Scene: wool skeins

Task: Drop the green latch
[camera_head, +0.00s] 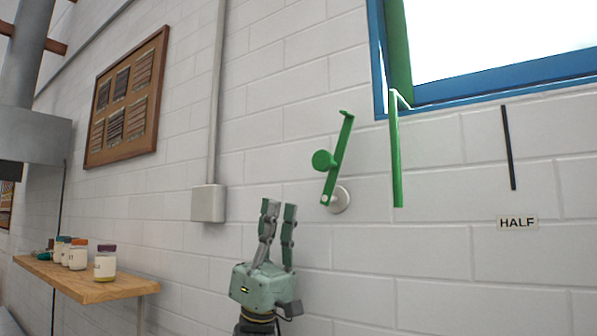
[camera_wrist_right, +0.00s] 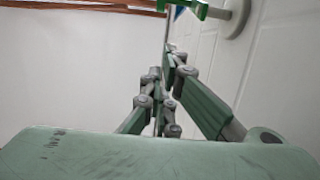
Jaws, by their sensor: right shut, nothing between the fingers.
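The green latch (camera_head: 338,150) is a bar with a round knob on its left side, on a round grey wall mount (camera_head: 341,201). It stands up from the mount, leaning a little to the right at its hooked top. Part of it shows at the top edge of the right wrist view (camera_wrist_right: 195,9). My right gripper (camera_head: 279,206) points upward, below and to the left of the latch, apart from it. My left gripper is not in view.
A blue-framed window (camera_head: 480,86) with a green sash (camera_head: 398,45) is at the upper right; a green bar (camera_head: 396,150) hangs below it. A wooden shelf (camera_head: 95,284) with several jars is at left.

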